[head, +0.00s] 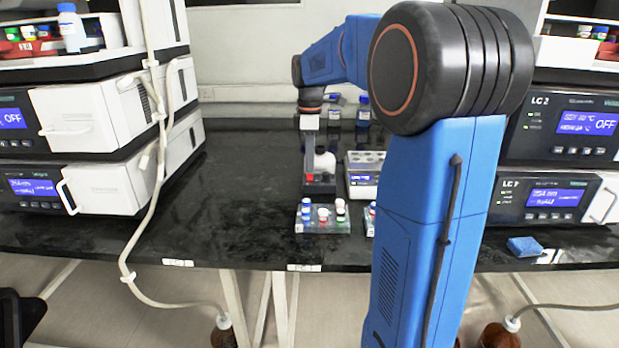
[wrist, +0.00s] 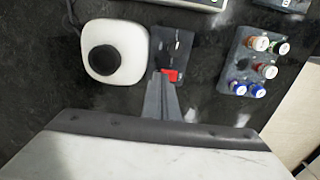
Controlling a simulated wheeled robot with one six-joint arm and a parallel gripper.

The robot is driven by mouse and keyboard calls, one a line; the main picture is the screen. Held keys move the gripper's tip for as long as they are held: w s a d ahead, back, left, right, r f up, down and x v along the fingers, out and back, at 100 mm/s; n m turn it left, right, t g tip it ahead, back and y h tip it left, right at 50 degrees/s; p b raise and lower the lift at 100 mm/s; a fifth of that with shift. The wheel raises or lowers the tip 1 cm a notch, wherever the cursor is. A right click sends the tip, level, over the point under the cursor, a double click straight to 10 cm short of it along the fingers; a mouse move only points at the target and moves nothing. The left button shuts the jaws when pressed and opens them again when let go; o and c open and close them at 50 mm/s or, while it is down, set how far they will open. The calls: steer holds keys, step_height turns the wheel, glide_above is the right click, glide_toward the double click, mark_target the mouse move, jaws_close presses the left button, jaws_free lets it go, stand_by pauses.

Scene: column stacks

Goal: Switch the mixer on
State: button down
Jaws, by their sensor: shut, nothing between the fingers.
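The mixer has a white rounded top with a black round cup, seen in the wrist view (wrist: 126,36), and a dark front part (wrist: 172,45) that bears a red switch (wrist: 171,76). In the head view the mixer (head: 325,162) stands on the black bench, partly behind my gripper, with the red switch (head: 310,178) at its dark front. My gripper (wrist: 164,76) is shut and empty, pointing down. Its fingertips are right at the red switch and overlap its edge in the wrist view. I cannot tell whether they touch it.
A rack of capped vials (head: 323,226) stands just in front of the mixer; it also shows in the wrist view (wrist: 238,62). A grey block device with a display (head: 363,180) stands to the right. Bare bench (head: 235,185) lies to the left.

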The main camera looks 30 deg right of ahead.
mark_target(310, 176)
steer(key=shift+f, duration=0.7)
stand_by(0.5)
steer(key=shift+r, duration=2.5)
